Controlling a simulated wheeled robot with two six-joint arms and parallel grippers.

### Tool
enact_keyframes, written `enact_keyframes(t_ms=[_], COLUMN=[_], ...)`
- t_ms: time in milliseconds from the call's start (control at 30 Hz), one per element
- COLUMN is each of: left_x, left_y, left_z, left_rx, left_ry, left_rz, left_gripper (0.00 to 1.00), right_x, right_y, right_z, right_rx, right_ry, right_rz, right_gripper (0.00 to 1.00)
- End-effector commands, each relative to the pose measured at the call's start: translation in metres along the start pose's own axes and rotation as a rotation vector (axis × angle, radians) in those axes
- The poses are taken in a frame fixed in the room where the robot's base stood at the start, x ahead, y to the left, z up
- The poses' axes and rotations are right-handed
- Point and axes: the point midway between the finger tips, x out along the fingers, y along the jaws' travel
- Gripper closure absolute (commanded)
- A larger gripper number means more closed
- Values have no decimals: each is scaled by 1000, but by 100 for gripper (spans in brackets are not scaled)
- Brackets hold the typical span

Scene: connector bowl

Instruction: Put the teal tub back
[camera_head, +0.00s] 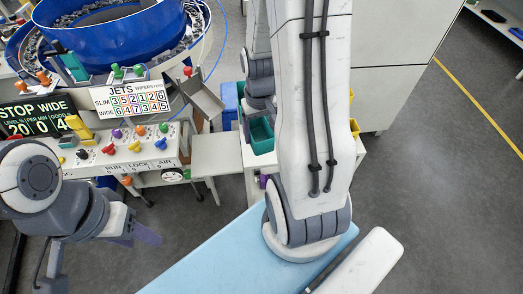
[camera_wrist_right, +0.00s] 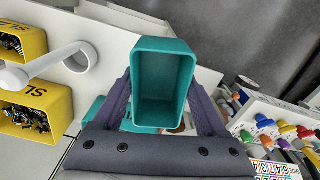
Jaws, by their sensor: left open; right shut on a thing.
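The teal tub (camera_wrist_right: 163,124) is in the right wrist view, between the fingers of my right gripper (camera_wrist_right: 160,92), which is shut on it. Its open top and empty inside face the camera. In the head view a teal tub (camera_head: 262,136) shows beside my right arm, partly hidden by it; I cannot tell if it is the held one. My left gripper (camera_head: 146,236) is open and empty at the lower left of the head view, in front of the control panel.
Yellow bins (camera_wrist_right: 22,44) with dark parts stand left in the wrist view, near a white rod (camera_wrist_right: 45,66). The head view shows a blue bin (camera_head: 229,104), a knobbed control panel (camera_head: 128,158), a blue bowl feeder (camera_head: 110,45) and a light-blue surface (camera_head: 215,258).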

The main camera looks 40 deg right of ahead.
Motion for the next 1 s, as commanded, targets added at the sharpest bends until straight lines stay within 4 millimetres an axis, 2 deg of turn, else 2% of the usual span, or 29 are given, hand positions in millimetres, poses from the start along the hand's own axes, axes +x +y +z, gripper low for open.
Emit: enact_keyframes(t_ms=[33, 133, 233, 367, 467, 800, 1000], left_x=[16, 27, 33, 34, 34, 26, 24], left_y=[-1, -2, -2, -2, -2, -2, -2], left_z=[1, 1, 1, 1, 1, 1, 1], left_rx=[0, 1, 1, 1, 1, 1, 1], left_ry=[0, 0, 0, 1, 1, 1, 1], left_rz=[0, 0, 0, 0, 0, 0, 0], left_gripper=[50, 50, 50, 50, 50, 50, 50], right_x=[4, -2, -5, -6, 2, 47, 60], right_y=[22, 48, 63, 68, 64, 38, 31], right_z=[11, 33, 50, 56, 44, -28, -49], right_rx=[62, 142, 195, 222, 222, 218, 220], right_ry=[7, 5, 4, 0, -4, -3, 0], right_rz=[1, 2, 2, 1, 0, 1, 1], right_gripper=[84, 84, 84, 84, 84, 84, 84])
